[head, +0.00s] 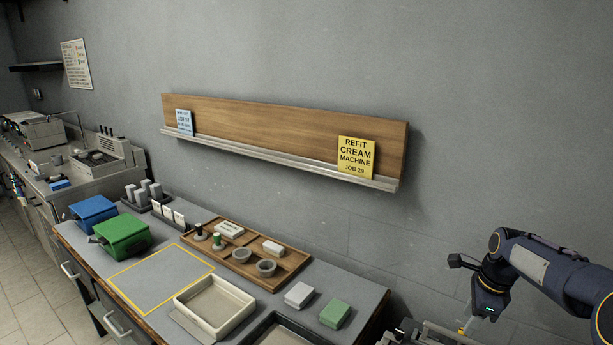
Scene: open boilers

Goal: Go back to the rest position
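My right arm (545,268) comes in from the right edge, bent, with its lower part hanging down beside the workbench. My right gripper (432,333) is at the bottom edge, just right of the bench. It is cut off by the frame, and its fingertips do not show clearly. I see nothing held in it. My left arm and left gripper are outside the view.
The bench (185,246) carries a wooden tray (289,275), a cream tray (238,321), a green bin (122,236) and a blue bin (93,211). A wall shelf (270,125) holds a yellow card (356,158). Wall space above my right arm is clear.

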